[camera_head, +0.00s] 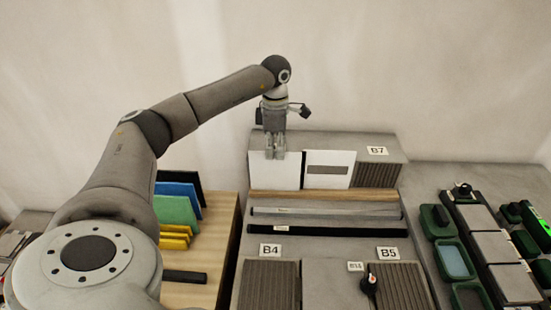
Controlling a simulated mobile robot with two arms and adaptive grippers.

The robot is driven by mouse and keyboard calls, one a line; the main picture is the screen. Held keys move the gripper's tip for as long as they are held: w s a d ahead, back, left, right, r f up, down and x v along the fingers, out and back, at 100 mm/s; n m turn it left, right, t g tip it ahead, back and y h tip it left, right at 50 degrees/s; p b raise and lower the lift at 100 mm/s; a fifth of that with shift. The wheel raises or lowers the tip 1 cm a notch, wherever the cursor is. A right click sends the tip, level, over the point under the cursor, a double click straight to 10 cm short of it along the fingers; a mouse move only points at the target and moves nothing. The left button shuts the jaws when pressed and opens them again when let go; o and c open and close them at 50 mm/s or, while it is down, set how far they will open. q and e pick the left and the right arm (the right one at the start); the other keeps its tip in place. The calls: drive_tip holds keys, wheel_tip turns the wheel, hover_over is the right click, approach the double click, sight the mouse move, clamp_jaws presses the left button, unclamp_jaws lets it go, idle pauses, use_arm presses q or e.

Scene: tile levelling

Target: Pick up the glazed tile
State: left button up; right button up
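A plain white tile (263,173) stands upright against the front of a grey block at the back of the grey bench. A second white tile (342,160) with a grey rectangle on its face stands to its right; I cannot tell which of them is the glazed one. My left gripper (275,156) points down at the top edge of the plain white tile, its fingertips overlapping the tile's upper face. Whether the fingers are closed on the tile cannot be told. My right gripper is not in view.
The grey block (391,151) bears a B7 label, with a ribbed brown panel (375,175) below. Long bars (325,213) lie in front of the tiles. Blue, green and yellow boards (177,210) stand on a wooden surface at left. Green trays (453,261) sit at right.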

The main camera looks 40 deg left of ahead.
use_arm(q)
wheel_tip(320, 180, down, 2)
drive_tip(key=shift+f, duration=0.1)
drive_tip(key=shift+c, duration=1.2)
clamp_jaws()
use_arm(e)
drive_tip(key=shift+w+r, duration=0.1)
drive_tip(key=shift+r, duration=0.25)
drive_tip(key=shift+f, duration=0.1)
